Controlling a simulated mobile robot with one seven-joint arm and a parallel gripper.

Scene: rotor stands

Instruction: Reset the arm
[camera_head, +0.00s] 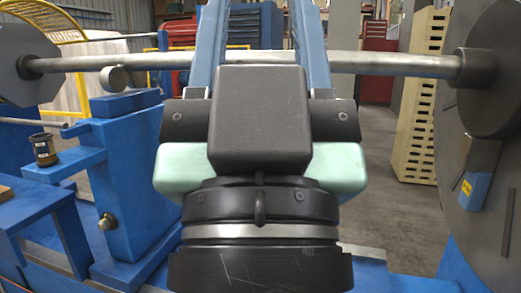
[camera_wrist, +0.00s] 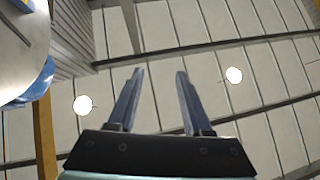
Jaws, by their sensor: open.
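My gripper fills the middle of the head view, large and close, with its dark body and two blue fingers reaching up out of the frame. In the wrist view my gripper (camera_wrist: 160,75) shows two slim blue-grey fingers apart, with nothing between them. It is open and points up toward the ceiling (camera_wrist: 210,110). The fingertips are out of the frame in the head view.
A steel shaft (camera_head: 390,63) runs across behind my gripper to a large grey disc (camera_head: 480,190) at right. A blue stand (camera_head: 130,190) is at left, with a small dark can (camera_head: 45,149) nearby. Cream shelving (camera_head: 420,110) stands behind.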

